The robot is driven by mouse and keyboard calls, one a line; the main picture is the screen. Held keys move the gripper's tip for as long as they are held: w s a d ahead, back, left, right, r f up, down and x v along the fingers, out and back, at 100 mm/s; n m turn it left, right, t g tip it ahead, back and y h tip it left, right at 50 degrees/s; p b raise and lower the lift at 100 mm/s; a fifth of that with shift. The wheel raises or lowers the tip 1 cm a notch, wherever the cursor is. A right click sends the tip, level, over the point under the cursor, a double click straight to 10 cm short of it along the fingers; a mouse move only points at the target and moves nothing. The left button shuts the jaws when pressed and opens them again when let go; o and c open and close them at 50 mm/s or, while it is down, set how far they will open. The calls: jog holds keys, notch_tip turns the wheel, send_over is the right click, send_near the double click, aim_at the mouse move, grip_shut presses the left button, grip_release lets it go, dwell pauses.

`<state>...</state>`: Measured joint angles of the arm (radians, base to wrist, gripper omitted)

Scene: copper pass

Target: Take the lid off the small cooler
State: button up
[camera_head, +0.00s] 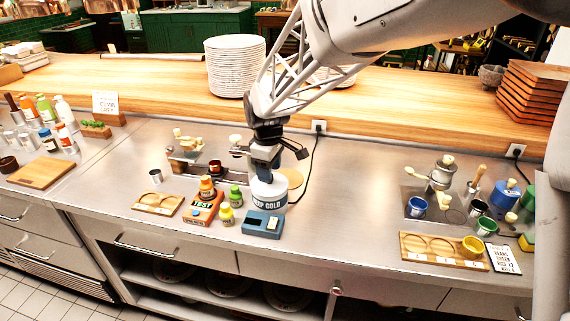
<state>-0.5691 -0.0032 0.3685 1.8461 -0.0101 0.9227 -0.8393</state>
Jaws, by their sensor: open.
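The small cooler (268,199) is a white round tub with a dark band reading "KEEP COLD". It stands upright on the steel counter near the middle of the view. My gripper (263,172) is directly above it, pointing down, with its end at or very close to the cooler's top. The gripper hides much of the lid (279,178), so I cannot tell whether the fingers touch it or stand around a knob. The gripper is open. The lid appears to sit on the cooler.
A blue box (263,225) stands just in front of the cooler. An orange "TEST" box (204,208) and small yellow and green bottles (235,196) crowd its left. A black cable (311,160) runs behind to the right. The steel counter (345,205) right of the cooler is clear.

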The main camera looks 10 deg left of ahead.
jog(key=shift+f, duration=1.25)
grip_shut()
jog(key=shift+r, duration=0.2)
jog(key=shift+r, duration=0.5)
jog(key=shift+s+d+r, duration=0.1)
jog(key=shift+s+r, duration=0.05)
jog(key=shift+r, duration=0.45)
jog(key=shift+s+d+r, duration=0.1)
jog(key=shift+s+r, duration=0.05)
jog(key=shift+r, duration=0.4)
jog(key=s+d+r, duration=0.1)
jog(key=s+d, duration=0.7)
jog(key=s, duration=0.5)
jog(key=shift+r, duration=0.15)
